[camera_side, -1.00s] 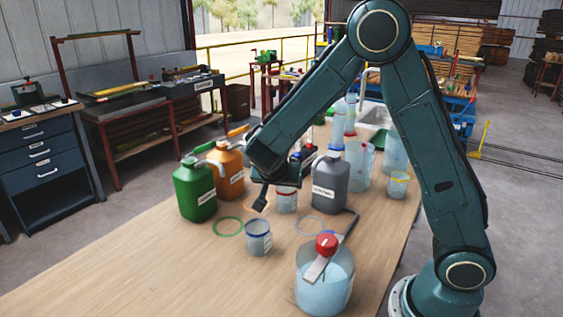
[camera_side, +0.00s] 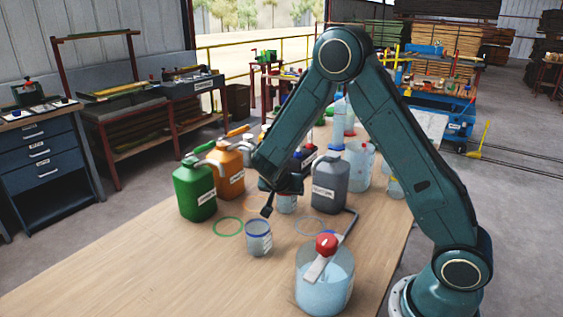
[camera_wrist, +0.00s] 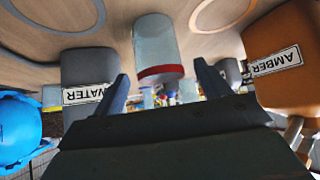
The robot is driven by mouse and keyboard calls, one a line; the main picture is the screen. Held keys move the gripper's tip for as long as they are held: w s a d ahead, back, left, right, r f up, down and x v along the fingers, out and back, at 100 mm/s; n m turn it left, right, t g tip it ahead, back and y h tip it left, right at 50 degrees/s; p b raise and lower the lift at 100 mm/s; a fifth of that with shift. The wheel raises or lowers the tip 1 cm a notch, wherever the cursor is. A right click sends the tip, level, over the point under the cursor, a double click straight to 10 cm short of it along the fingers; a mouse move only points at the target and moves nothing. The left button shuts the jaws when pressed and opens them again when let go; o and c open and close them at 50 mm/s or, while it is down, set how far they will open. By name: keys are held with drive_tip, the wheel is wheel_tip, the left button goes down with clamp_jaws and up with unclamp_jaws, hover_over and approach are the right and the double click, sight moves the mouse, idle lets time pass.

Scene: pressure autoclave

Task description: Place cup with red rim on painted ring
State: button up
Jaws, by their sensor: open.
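The clear cup with the red rim (camera_side: 287,203) stands on the table and is partly hidden by my gripper (camera_side: 270,207) in the side view. In the wrist view the cup (camera_wrist: 155,42) appears upside down, its red rim towards me, between and beyond the two fingers. My gripper (camera_wrist: 161,72) is open, with a clear gap between each finger and the cup. Painted rings lie on the wood: a green ring (camera_side: 228,236), an orange ring (camera_side: 248,208) and a bluish-grey ring (camera_side: 297,229).
A blue-rimmed cup (camera_side: 259,238) stands in front of my gripper. Green (camera_side: 194,192), orange (camera_side: 229,172) and grey (camera_side: 328,184) jugs stand close by. A large clear vessel (camera_side: 324,285) with a red-knobbed tool is at the front. The front left table is bare.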

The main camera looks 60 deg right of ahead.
drive_tip(key=shift+d+f, duration=0.15)
drive_tip(key=shift+x, duration=2.55)
drive_tip(key=shift+f, duration=0.1)
drive_tip(key=shift+c, duration=0.3)
drive_tip(key=c, duration=1.1)
drive_tip(key=shift+r, duration=0.2)
wheel_tip(320, 180, up, 20)
drive_tip(key=shift+f, duration=0.2)
